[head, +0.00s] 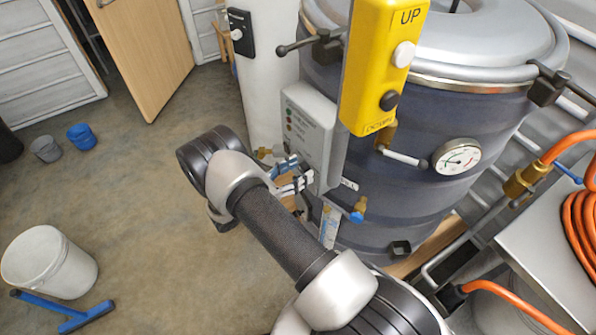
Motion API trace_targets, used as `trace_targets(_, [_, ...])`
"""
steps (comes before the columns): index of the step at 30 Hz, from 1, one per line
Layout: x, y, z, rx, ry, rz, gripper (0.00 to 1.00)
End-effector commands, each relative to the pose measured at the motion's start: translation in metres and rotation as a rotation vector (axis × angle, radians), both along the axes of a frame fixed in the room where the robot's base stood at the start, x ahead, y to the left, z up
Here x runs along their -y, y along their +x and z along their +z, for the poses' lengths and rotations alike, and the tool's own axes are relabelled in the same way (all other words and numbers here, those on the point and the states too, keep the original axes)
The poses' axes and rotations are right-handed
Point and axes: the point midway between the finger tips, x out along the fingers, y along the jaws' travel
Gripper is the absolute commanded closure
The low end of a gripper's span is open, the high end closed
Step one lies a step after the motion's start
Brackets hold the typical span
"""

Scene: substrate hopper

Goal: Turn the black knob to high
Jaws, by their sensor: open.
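A light grey control box (313,130) with a column of small indicators and labels is fixed to the front of the large dark drum (405,195). I cannot make out a black knob on the box; its lower front is partly hidden by my gripper and arm. My gripper (304,181) is at the lower left of the box, small and partly hidden behind my wrist. Its jaws are open, with nothing seen between them. Whether they touch the box or surround a knob cannot be told.
A yellow pendant (380,62) with a white UP button and black DOWN button hangs before the drum. A dial gauge (457,157) and blue-handled valve (356,214) are nearby.

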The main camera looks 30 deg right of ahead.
Motion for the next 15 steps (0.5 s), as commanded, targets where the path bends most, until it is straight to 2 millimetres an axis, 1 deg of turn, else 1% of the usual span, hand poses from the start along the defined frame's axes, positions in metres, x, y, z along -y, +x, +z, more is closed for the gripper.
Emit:
trace_targets(3, [0.0037, 0.0006, 0.0, 0.0, 0.0, 0.001, 0.46])
trace_targets(10, [0.0039, 0.0008, 0.0002, 0.001, 0.0, 0.001, 0.46])
trace_targets(15, [0.0038, 0.0007, 0.0001, 0.001, 0.0, 0.001, 0.57])
